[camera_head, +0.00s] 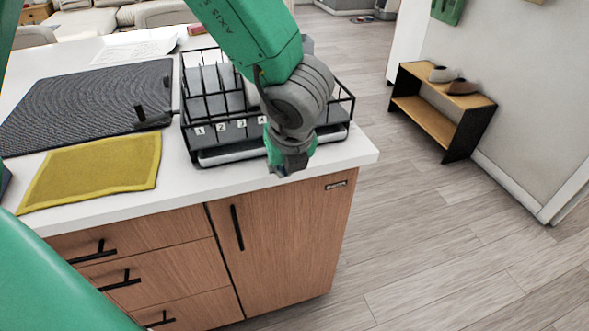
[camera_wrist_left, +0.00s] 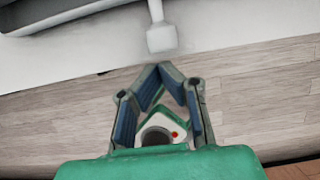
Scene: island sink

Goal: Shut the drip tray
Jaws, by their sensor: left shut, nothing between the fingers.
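The drip tray shows as a pale edge (camera_head: 228,156) at the base of the black dish rack (camera_head: 190,135), near the front edge of the white counter. My left arm crosses in front of the rack and hides part of it. The left gripper's fingers are hidden in the head view. In the left wrist view my left gripper (camera_wrist_left: 163,69) is shut and empty. Just beyond its fingertips is a whitish spout-like piece (camera_wrist_left: 161,38), which sticks out toward them; I cannot tell whether they touch. A grey rim (camera_wrist_left: 65,18) shows behind it. My right gripper is not in view.
The island counter (camera_head: 345,155) ends just right of the rack, above wooden drawers and a cabinet door (camera_head: 290,240). A yellow cloth (camera_head: 95,170) and a dark ridged mat (camera_head: 85,105) lie to the left. The floor to the right is open, with a low shelf (camera_head: 435,120) by the wall.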

